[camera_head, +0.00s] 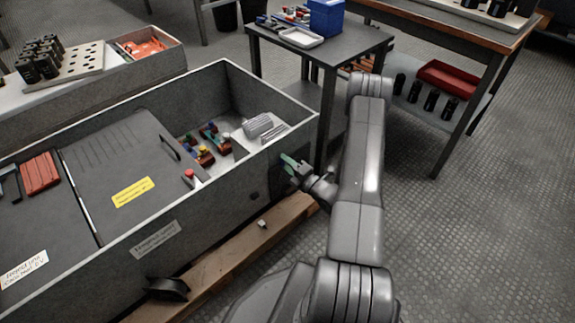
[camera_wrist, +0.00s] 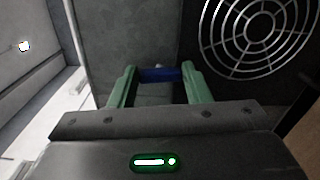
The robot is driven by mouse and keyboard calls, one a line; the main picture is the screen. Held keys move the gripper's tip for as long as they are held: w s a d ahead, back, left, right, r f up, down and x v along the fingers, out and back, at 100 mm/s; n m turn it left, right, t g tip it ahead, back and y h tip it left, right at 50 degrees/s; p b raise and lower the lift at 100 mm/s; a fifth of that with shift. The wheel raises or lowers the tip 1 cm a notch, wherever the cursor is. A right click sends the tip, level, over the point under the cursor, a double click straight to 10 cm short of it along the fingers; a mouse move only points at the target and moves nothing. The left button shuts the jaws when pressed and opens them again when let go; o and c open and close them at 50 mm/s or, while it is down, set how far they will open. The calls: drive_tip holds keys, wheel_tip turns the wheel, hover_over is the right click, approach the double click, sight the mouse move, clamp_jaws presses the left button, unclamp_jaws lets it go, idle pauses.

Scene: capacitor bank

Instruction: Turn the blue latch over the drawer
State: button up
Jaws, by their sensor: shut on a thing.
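The blue latch (camera_wrist: 160,75) shows in the wrist view as a short blue bar lying level between the two green fingers of my gripper (camera_wrist: 160,88). The fingers close on its two ends, against a dark grey panel. In the head view my gripper (camera_head: 291,166) reaches the outer side wall of the grey cabinet (camera_head: 240,200), near its right corner. The latch is hidden there by the fingers and wrist. I cannot make out the drawer itself in either view.
A round fan grille (camera_wrist: 258,35) is right of the fingers in the wrist view. A wooden beam (camera_head: 235,255) runs along the cabinet's foot. A dark table (camera_head: 345,50) with a blue bin (camera_head: 326,17) stands behind my arm. The floor at right is clear.

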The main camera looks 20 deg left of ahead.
drive_tip(key=shift+f+m, duration=0.1)
drive_tip(key=shift+m, duration=0.6)
drive_tip(key=o, duration=1)
drive_tip(key=p+v, duration=0.3)
drive_tip(key=v, duration=1.1)
drive_tip(key=shift+a, duration=0.1)
